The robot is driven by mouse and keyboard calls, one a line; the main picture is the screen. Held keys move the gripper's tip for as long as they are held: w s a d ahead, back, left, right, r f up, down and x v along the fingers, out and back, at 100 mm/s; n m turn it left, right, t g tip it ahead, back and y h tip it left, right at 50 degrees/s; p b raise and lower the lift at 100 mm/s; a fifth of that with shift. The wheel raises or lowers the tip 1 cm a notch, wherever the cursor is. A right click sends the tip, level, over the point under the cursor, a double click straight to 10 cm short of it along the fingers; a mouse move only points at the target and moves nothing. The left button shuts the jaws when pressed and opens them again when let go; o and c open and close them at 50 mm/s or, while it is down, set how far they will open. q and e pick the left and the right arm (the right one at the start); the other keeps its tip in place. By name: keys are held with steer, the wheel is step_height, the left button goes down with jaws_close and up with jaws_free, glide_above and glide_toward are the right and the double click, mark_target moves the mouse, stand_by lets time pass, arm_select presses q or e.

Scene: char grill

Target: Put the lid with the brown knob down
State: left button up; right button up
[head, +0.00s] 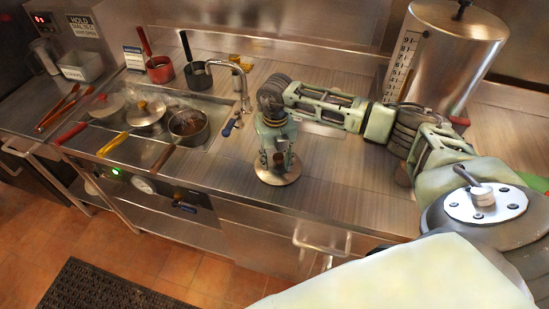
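A round steel lid (278,177) is under my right gripper (277,163), over the bare counter right of the sink tap. The gripper points down, with its fingers closed in around the middle of the lid. The knob is mostly hidden between the fingers, so its colour is hard to tell. The lid looks level; I cannot tell whether it touches the counter or hangs just above it. My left gripper is not in view.
An uncovered pot with a brown handle (188,126) sits in the cooking well (142,153). Two lidded pots, with yellow (113,145) and red (70,134) handles, stand left of it. The tap (241,90) and a large steel dispenser (440,60) flank the clear counter (330,175).

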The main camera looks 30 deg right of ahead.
mark_target(275, 157)
step_height(275, 157, up, 12)
steer(key=b, duration=0.4)
stand_by(0.3)
